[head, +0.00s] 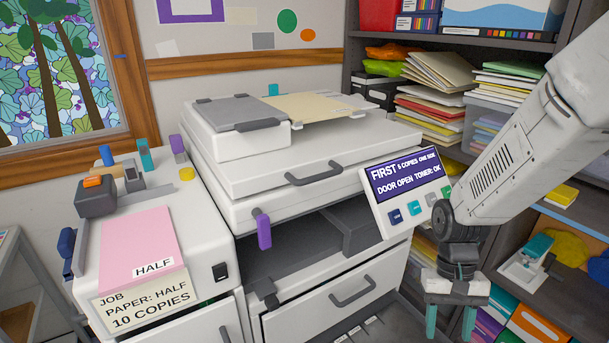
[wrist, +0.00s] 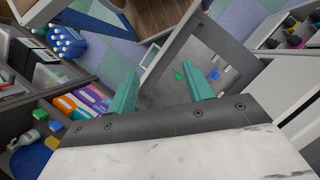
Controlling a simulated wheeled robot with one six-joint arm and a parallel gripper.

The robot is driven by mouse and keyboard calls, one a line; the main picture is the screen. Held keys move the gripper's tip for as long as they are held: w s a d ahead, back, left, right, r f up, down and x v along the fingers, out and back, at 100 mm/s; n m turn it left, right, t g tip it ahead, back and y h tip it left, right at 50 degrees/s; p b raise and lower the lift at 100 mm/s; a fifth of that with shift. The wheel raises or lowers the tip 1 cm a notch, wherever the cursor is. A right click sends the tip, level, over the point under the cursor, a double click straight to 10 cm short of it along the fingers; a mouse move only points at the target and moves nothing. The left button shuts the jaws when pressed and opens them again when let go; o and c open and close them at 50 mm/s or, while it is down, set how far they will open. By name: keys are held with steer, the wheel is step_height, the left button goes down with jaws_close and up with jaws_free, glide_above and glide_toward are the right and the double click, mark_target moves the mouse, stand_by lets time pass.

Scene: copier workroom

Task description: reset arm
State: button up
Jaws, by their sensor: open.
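My gripper (head: 450,322) hangs pointing down at the lower right of the head view, in front of the shelves and right of the copier's control panel (head: 405,190). Its two teal fingers are apart with nothing between them. In the wrist view my gripper (wrist: 162,82) also shows open and empty, above the floor and a grey-framed panel. The white copier (head: 290,180) fills the middle of the head view, with a dark open bay in its front. Its screen reads "FIRST", "5 COPIES ONE SIDE", "DOOR OPEN" and "TONER: OK".
A white cabinet (head: 205,235) at left bears a pink sheet (head: 140,240) marked "HALF" and a job card (head: 140,305) reading "PAPER: HALF, 10 COPIES". Shelves (head: 555,215) with papers and supplies stand close at right.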

steer(key=s+r+n+t, duration=0.1)
steer(key=s+r+t, duration=0.2)
steer(key=r, duration=0.7)
steer(key=s+r+n+t, duration=0.1)
steer(key=s+r+t, duration=0.1)
steer(key=s+r, duration=0.5)
step_height(320, 180, up, 4)
steer(key=shift+s+a+f+t, duration=0.1)
steer(key=shift+s+a+t, duration=0.2)
steer(key=shift+a+t, duration=0.15)
